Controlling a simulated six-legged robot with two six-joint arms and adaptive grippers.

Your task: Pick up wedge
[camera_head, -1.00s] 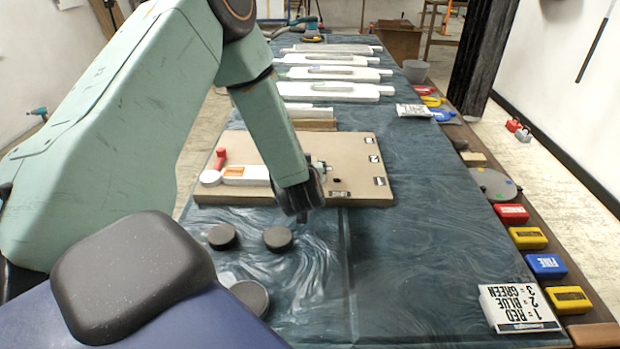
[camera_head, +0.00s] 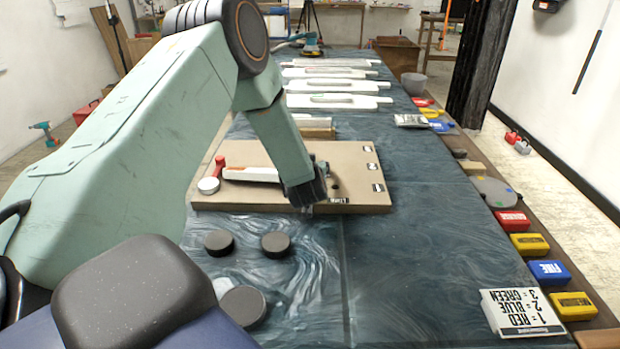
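I cannot tell for sure which thing is the wedge. A small tan block (camera_head: 472,168) on the right ledge and a wood piece (camera_head: 317,132) behind the board are possible, but their shapes are too small to make out. My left gripper (camera_head: 308,208) points down at the front edge of the tan board (camera_head: 235,200), covering part of that edge. Its fingers are dark and mostly hidden by the wrist, so neither their opening nor anything between them shows. My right gripper is out of view.
The board carries a red-and-white tool (camera_head: 250,174). Dark round pucks (camera_head: 276,244) lie in front of it. White slotted pieces (camera_head: 335,101) lie behind. Colored blocks (camera_head: 548,271) line the right edge near a white label block (camera_head: 521,312). The table's right middle is clear.

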